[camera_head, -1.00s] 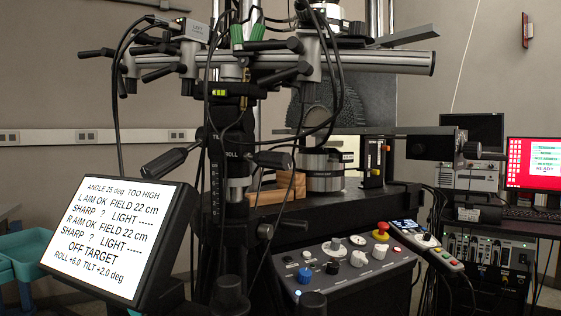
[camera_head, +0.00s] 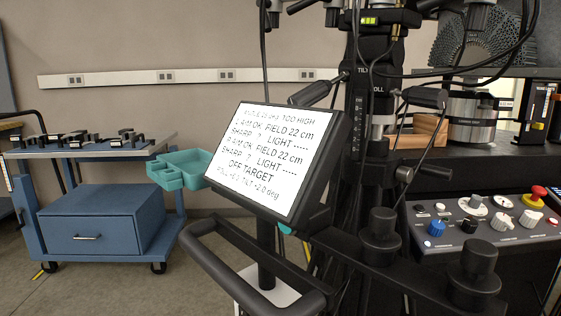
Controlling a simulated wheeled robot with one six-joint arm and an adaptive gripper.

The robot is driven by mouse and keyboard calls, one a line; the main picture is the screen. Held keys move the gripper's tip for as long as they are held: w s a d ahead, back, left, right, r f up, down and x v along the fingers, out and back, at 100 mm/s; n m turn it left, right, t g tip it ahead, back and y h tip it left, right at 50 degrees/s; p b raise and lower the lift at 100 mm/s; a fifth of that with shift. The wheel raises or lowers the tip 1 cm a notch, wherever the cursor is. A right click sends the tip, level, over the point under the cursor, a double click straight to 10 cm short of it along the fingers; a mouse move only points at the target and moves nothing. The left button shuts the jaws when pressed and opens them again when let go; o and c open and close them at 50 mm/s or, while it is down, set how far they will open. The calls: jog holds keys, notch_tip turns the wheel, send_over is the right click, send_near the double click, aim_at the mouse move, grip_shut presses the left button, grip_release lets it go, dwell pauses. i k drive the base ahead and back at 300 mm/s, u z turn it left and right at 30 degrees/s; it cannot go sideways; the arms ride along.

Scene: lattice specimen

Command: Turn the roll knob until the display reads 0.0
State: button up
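The display (camera_head: 262,165) is a tilted white screen in a black frame at the middle of the head view. Its bottom line is faint but appears to read roll +6.0 and tilt +2.0 deg; "OFF TARGET" stands above it. The black stand head (camera_head: 372,75) behind it carries the labels TILT and ROLL. A black handle (camera_head: 425,97) sticks out to the right near the ROLL label, and another (camera_head: 318,93) points left. I cannot tell for certain which is the roll knob. My gripper is not in view.
A black curved bar (camera_head: 245,275) and two large black knobs (camera_head: 380,237) (camera_head: 475,272) stand in the foreground. A control panel (camera_head: 470,240) with a red button is at right. A blue cart (camera_head: 105,215) and teal tray (camera_head: 183,170) are at left, with open floor in front.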

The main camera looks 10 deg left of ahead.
aim_at(430, 97)
jog(key=k, duration=0.5)
jog(key=u, duration=0.95)
jog(key=i, duration=0.6)
jog(key=z, duration=0.25)
jog(key=k, duration=1.6)
jog(key=u, duration=0.25)
